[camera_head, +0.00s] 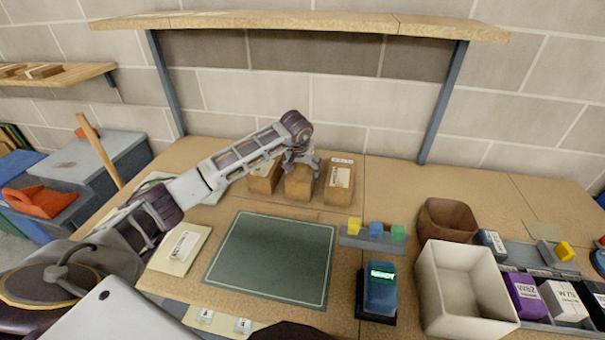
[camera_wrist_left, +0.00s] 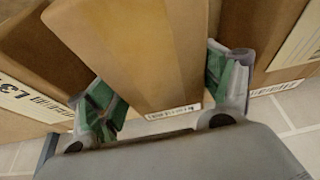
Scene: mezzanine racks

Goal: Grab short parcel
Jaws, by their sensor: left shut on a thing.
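Three brown parcels stand in a row at the back of the table: a left one (camera_head: 262,181), a middle one (camera_head: 299,186) and a right one (camera_head: 339,181) with a white label. My left gripper (camera_head: 301,161) reaches in from above and is shut on the middle parcel. In the left wrist view the middle parcel (camera_wrist_left: 155,55) sits between the green-padded fingers of the left gripper (camera_wrist_left: 165,92), with the left parcel (camera_wrist_left: 30,55) and right parcel (camera_wrist_left: 262,35) close on either side. Which parcel is shortest is hard to tell. My right gripper is not in view.
A dark green mat (camera_head: 270,258) lies empty in front of the parcels. A wooden shelf (camera_head: 300,23) hangs above. To the right are a tray of coloured blocks (camera_head: 372,241), a blue device (camera_head: 380,292), a white bin (camera_head: 462,290) and a brown bin (camera_head: 447,220).

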